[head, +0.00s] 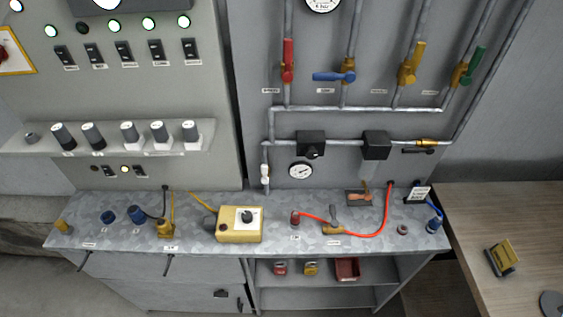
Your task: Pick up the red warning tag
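No gripper of mine is in view. On the open shelf under the metal counter lies a flat red rectangular item (347,269) with a darker middle. It may be the red warning tag, but it is too small to tell. To its left on the same shelf are a small red item (280,268) and a small yellow item (311,268), both padlock-like. Nothing visible touches the red items.
The metal counter (340,253) above the shelf holds a yellow control box (239,224), a red hose (376,228) and several fittings. Pipes with coloured valves rise behind it. A wooden table (485,205) stands at the right, with a yellow-black item (502,258).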

